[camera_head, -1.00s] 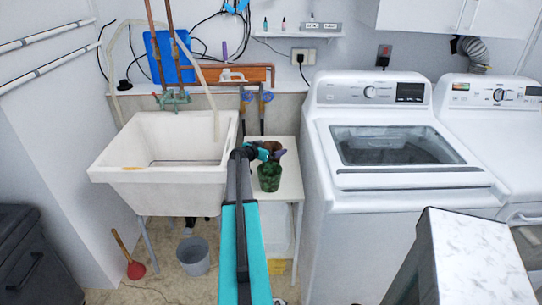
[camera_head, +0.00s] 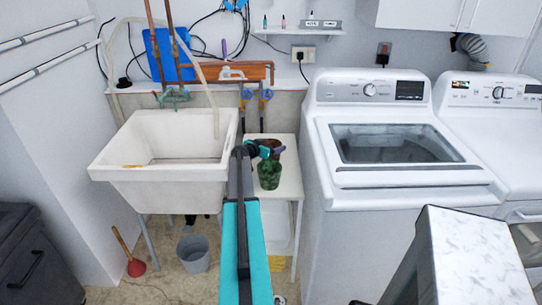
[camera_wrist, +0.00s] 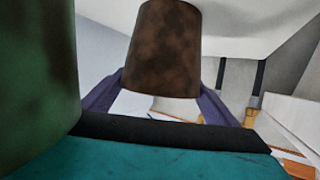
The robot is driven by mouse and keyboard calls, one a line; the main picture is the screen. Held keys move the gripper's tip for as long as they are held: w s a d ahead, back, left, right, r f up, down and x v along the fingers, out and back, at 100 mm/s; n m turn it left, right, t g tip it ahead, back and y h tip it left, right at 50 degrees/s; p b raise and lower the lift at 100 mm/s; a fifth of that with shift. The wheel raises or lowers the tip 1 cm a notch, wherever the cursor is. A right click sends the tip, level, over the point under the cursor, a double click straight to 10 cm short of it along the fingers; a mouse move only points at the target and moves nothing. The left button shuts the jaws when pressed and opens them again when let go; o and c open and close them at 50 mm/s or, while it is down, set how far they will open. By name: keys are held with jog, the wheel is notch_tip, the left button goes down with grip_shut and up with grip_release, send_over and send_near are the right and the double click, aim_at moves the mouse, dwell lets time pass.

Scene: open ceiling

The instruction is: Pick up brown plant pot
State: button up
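The brown plant pot (camera_wrist: 165,50) fills the upper middle of the wrist view, upside down in that picture, with its top edge cut off. In the head view the pot (camera_head: 271,144) is small and partly hidden by my gripper. My gripper (camera_wrist: 162,88) has purple fingers against both sides of the pot near its wider end, with no clear gap. My gripper also shows at the end of my arm in the head view (camera_head: 272,150). I cannot tell whether the pot touches the small white table (camera_head: 288,185).
A dark green pot (camera_head: 269,175) stands on the table just in front, close to my gripper; it also shows at the left of the wrist view (camera_wrist: 35,75). A white sink (camera_head: 170,165) is left of the table, a white washing machine (camera_head: 400,150) right.

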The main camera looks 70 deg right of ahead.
jog(key=c, duration=0.3)
jog(key=shift+r, duration=0.1)
jog(key=shift+r+b, duration=1.35)
jog(key=shift+r, duration=3.6)
jog(key=shift+r, duration=0.1)
